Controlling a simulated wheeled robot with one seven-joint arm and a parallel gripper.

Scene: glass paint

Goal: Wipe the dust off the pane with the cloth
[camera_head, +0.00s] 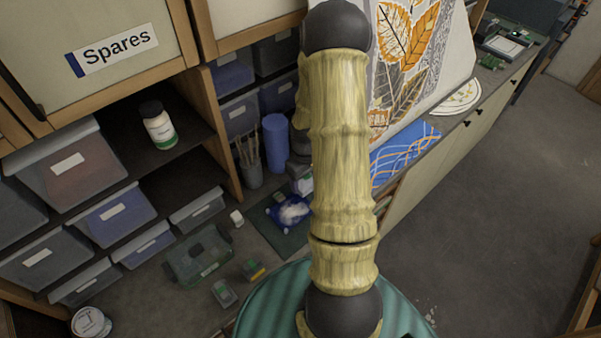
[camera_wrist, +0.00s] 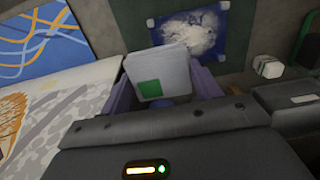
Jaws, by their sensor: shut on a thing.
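The pane (camera_head: 292,211) is a small blue sheet with a whitish dust patch, lying on a dark green mat (camera_head: 270,237). In the wrist view the pane (camera_wrist: 235,22) shows the dust patch across its middle. My gripper (camera_wrist: 160,88) is shut on a whitish, folded-looking piece with a green square, which I take for the cloth (camera_wrist: 172,62). The cloth overlaps the pane's near left edge in this view; I cannot tell whether it touches. In the head view the cloth (camera_head: 303,186) is partly hidden by my arm, at the pane's far side.
A small white block (camera_head: 237,218) sits left of the pane. A green-grey bin (camera_head: 198,256) and storage drawers (camera_head: 125,215) are further left. A brush pot (camera_head: 251,173) and blue cylinder (camera_head: 276,137) stand behind. A blue patterned panel (camera_head: 400,158) is on the right.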

